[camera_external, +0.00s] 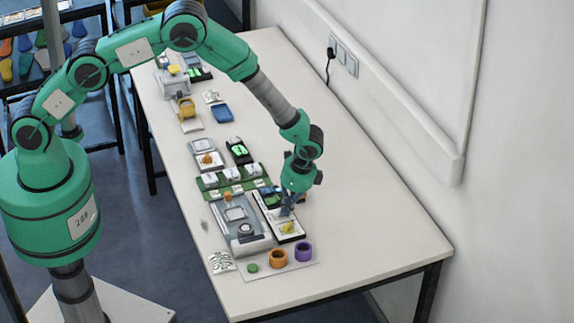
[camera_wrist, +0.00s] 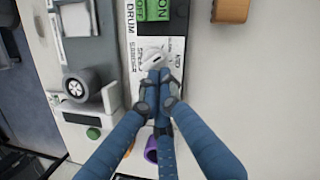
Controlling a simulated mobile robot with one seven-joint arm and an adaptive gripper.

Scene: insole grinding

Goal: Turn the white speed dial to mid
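The white speed dial (camera_wrist: 153,56) sits on a white-and-black control panel with printed "DRUM", "SANDER" and "SPEED" lettering. My gripper (camera_wrist: 158,73) has its blue fingertips close together right at the dial's near edge, partly covering it and some of the lettering. I cannot tell whether the tips pinch part of the dial. In the external view my gripper (camera_external: 287,210) points down over the control panel (camera_external: 268,212), hiding the dial there. The dial's pointer and setting are too small to read.
A grey sander machine with a dark drum (camera_wrist: 82,86) stands left of the panel. A green lit switch (camera_wrist: 152,9) is above the dial. An orange ring (camera_external: 278,258) and a purple ring (camera_external: 303,251) lie near the table's front. The table's right side is clear.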

